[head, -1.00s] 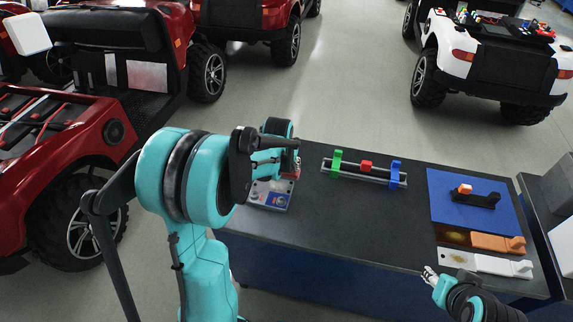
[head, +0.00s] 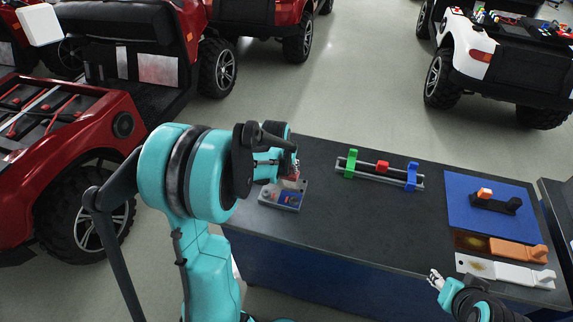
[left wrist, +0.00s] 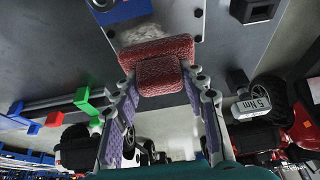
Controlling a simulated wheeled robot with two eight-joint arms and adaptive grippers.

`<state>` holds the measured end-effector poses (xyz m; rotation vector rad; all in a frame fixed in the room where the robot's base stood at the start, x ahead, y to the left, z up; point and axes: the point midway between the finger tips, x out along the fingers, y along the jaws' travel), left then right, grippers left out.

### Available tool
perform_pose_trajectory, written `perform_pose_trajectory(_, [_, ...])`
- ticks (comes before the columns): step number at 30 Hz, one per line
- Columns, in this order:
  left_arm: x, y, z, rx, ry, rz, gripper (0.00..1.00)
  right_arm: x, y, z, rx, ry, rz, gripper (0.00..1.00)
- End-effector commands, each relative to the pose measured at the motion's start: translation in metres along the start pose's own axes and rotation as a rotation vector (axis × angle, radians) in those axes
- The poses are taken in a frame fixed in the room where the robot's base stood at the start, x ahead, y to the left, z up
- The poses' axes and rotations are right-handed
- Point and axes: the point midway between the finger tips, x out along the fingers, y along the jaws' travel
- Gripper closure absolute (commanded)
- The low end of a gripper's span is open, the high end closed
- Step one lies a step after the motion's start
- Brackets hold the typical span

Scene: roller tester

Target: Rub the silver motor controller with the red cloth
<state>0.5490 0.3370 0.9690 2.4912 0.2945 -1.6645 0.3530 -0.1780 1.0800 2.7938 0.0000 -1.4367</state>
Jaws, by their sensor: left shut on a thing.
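The silver motor controller (head: 285,197) lies at the left end of the dark bench, with a blue part on its face. In the left wrist view its grey face (left wrist: 185,22) fills the top centre and bears a pale, dusty patch (left wrist: 150,30). My left gripper (head: 292,176) is shut on the red cloth (left wrist: 160,68), a thick folded pad between its fingertips. The cloth is at the pale patch and hides part of the face; whether it touches is hard to tell. My right gripper (head: 437,279) is near the bench's front edge, too small to read.
A rail with green, red and blue blocks (head: 382,168) lies at the back of the bench. A blue mat (head: 465,222) with a black holder is at the right, with orange (head: 515,252) and white (head: 510,272) handled tools before it. The bench middle is clear.

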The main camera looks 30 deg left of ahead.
Motion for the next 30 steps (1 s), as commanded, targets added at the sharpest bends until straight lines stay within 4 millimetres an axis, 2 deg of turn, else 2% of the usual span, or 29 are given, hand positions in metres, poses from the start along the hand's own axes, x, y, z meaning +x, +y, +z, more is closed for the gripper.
perform_pose_trajectory(1, [0.008,0.000,0.003,0.000,0.000,0.000,0.81,0.006,0.000,0.004,0.000,0.000,0.000,0.60])
perform_pose_trajectory(11, [0.041,0.000,0.017,0.000,0.000,0.000,0.81,0.027,0.000,0.019,0.000,0.000,0.000,0.60])
perform_pose_trajectory(16, [0.037,0.019,0.015,0.003,0.000,0.001,0.81,0.025,0.000,0.018,0.000,0.000,0.000,0.60])
perform_pose_trajectory(21, [0.037,0.029,0.015,0.002,0.000,0.000,0.81,0.025,0.000,0.018,0.000,0.000,0.000,0.60])
perform_pose_trajectory(30, [0.036,0.032,0.015,0.000,0.000,0.000,0.81,0.025,0.000,0.018,0.000,0.000,0.000,0.60])
